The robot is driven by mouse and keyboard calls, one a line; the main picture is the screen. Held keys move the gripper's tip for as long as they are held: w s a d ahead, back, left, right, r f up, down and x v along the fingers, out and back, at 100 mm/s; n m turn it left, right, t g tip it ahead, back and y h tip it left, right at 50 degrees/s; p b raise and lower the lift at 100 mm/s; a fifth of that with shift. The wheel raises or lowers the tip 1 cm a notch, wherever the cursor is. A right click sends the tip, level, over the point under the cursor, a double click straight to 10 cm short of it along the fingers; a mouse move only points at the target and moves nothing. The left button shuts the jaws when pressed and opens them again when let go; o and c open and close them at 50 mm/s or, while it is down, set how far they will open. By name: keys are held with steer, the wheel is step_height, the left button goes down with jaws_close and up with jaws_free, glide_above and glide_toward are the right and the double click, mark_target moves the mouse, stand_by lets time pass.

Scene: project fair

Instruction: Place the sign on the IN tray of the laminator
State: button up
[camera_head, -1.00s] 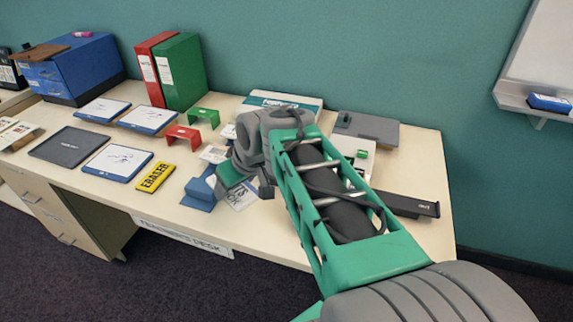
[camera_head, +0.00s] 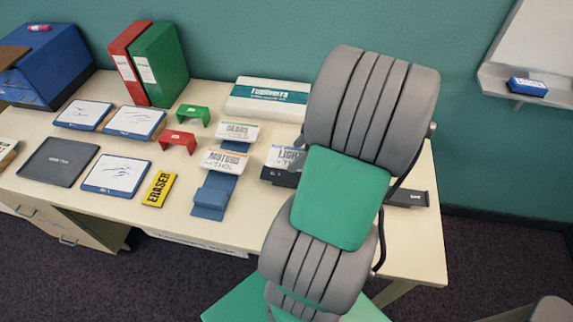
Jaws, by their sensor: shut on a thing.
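A white sign reading "LIGHT..." (camera_head: 284,156) shows just left of my arm, its right part hidden. It is over the left end of a long dark tray (camera_head: 279,178); I cannot tell whether it touches it. This tray looks like part of the laminator, whose body is hidden behind my arm. Another dark tray end (camera_head: 408,198) shows right of the arm. My gripper is hidden behind my grey and green arm, so its hold on the sign cannot be seen.
A "MOTORS" sign (camera_head: 224,160) and another sign (camera_head: 238,131) lie left, beside a blue stand (camera_head: 213,196). The desk's front right is clear.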

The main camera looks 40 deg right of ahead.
step_height(320, 180, down, 8)
steer(key=shift+s+f, duration=0.15)
steer(key=shift+f, duration=0.05)
steer(key=o, duration=1.5)
steer(key=shift+r, duration=0.25)
steer(key=v, duration=1.2)
steer(key=r+g, duration=0.1)
glide_above(292, 177)
steer(key=s, duration=0.2)
steer(key=shift+s+m, duration=0.15)
steer(key=shift+m, duration=0.25)
steer(key=a+r+m+h, duration=0.1)
steer(key=a+m, duration=0.1)
steer(key=a, duration=0.5)
steer(key=a+r+m+h, duration=0.1)
steer(key=a+m, duration=0.1)
steer(key=a, duration=0.6)
steer(key=w+a+r+m+h, duration=0.1)
steer(key=a+r+m, duration=0.1)
steer(key=a, duration=0.6)
steer(key=shift+r+m+h, duration=0.1)
steer(key=shift+m+h, duration=0.2)
